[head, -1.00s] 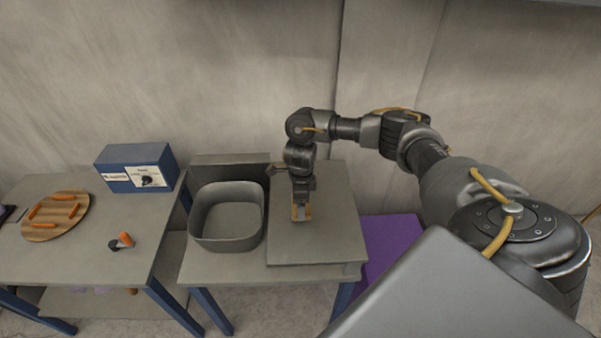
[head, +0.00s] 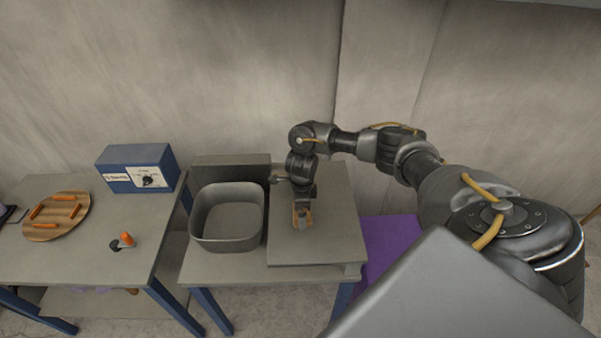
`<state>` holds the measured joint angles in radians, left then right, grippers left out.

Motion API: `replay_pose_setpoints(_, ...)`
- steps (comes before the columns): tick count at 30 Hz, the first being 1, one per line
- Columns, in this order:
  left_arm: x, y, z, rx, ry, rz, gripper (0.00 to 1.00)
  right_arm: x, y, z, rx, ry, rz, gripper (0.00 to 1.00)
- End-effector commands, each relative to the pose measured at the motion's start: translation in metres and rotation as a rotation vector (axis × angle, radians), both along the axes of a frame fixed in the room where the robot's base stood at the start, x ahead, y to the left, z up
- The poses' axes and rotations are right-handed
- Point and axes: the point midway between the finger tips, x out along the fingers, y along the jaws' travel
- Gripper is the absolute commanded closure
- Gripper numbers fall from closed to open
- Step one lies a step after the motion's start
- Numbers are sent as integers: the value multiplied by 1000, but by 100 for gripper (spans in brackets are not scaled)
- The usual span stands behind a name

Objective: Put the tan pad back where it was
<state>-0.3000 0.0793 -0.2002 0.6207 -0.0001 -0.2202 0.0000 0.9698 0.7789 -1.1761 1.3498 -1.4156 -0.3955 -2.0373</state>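The tan pad (head: 308,216) shows as a small tan patch on the raised grey board on the right half of the middle table, around my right gripper's tips. My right gripper (head: 301,222) points down over it, and its fingers hide much of the pad. I cannot tell whether the fingers are closed on the pad, or whether the pad touches the board. My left gripper is not in view.
A grey open bin (head: 228,240) stands left of the board (head: 335,235). On the left table are a blue box with a dial (head: 118,180), a round wooden board with orange pieces (head: 72,226) and an orange-and-black item (head: 126,240). A wall stands behind.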

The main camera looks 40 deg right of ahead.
Motion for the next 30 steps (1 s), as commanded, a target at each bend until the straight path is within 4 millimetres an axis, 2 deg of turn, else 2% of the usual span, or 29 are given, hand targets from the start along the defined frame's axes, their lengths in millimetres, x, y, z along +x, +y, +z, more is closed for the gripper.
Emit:
replay_pose_setpoints(5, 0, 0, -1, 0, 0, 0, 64, 1, 0, 15, 0, -5, 2, 0)
replay_pose_setpoints(12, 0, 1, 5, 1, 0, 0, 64, 2, 0, 66, -2, -7, 4, 0)
replay_pose_setpoints(18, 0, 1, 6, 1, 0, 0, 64, 0, 0, 99, -1, -4, 1, 0)
replay_pose_setpoints(24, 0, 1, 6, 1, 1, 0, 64, 0, 0, 117, 0, -1, 0, 0)
replay_pose_setpoints(30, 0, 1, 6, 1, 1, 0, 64, -1, 0, 120, 0, 0, 0, 0)
